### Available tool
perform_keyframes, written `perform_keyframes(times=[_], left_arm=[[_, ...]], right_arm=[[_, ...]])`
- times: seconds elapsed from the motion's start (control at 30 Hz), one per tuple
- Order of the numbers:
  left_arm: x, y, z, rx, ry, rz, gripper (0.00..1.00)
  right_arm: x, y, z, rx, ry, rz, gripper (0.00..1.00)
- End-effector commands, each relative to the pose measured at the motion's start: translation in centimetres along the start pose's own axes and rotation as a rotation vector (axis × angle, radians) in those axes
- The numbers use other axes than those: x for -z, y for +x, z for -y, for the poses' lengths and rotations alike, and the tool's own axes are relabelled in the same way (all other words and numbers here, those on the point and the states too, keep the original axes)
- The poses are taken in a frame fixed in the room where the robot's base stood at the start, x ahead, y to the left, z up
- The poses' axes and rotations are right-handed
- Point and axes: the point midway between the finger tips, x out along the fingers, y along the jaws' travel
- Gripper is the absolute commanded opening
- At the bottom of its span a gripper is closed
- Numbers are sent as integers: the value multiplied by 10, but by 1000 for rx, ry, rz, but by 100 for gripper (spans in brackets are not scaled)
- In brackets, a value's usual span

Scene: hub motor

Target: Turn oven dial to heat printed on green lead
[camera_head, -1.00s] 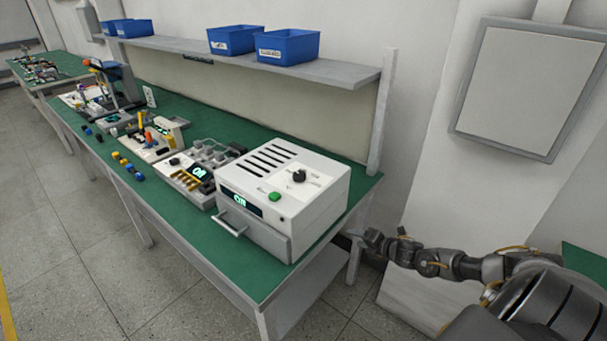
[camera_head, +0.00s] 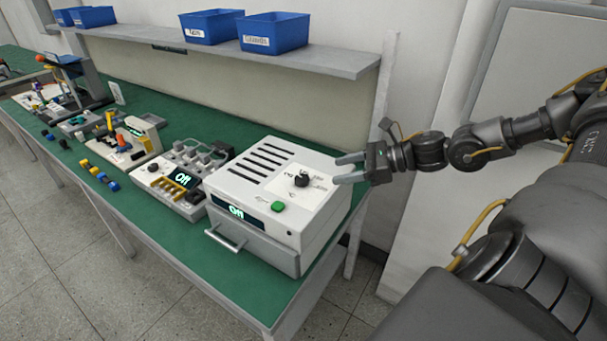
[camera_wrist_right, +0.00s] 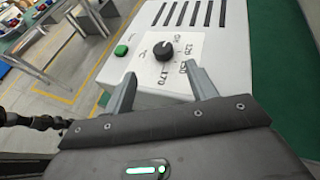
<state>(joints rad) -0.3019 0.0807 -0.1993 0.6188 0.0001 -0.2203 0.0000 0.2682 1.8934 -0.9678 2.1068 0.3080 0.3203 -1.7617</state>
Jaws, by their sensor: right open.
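The white oven (camera_head: 281,180) stands on the near end of the green bench, with its black dial (camera_head: 302,180) on top. In the right wrist view the dial (camera_wrist_right: 164,52) sits on a white panel with printed numbers that look like 125, 150 and 170. A green button (camera_head: 278,206) is beside it, and the front display (camera_head: 236,211) reads "Off". My right gripper (camera_head: 348,169) is open and empty at the oven's right edge, its fingers pointing toward the dial, apart from it. I cannot pick out a green lead with a printed heat. My left gripper is not in view.
A grey device (camera_head: 180,182) with a display reading "Off" stands left of the oven. Blue bins (camera_head: 273,33) sit on the shelf (camera_head: 330,66) above the bench. The oven's drawer handle (camera_head: 225,238) sticks out at its front.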

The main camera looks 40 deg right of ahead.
Motion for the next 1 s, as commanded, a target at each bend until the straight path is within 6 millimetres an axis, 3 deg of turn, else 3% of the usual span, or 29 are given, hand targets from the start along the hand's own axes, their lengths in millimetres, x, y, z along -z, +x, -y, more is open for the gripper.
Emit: perform_keyframes(times=[0.07, 0.17, 0.27, 0.47, 0.6, 1.0], left_arm=[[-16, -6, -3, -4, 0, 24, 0], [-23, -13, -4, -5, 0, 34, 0], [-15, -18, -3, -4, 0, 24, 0], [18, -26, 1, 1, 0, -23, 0], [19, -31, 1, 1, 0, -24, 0], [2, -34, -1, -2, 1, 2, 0]], right_arm=[[-2, 8, 0, 1, 3, 4, 57], [-2, 25, 0, 1, 6, 5, 57], [-3, 43, 0, 1, 5, 7, 57], [-4, 73, 0, 1, 4, 6, 57], [-3, 88, 1, 3, 3, 5, 57], [0, 101, 1, 2, 1, 1, 57]])
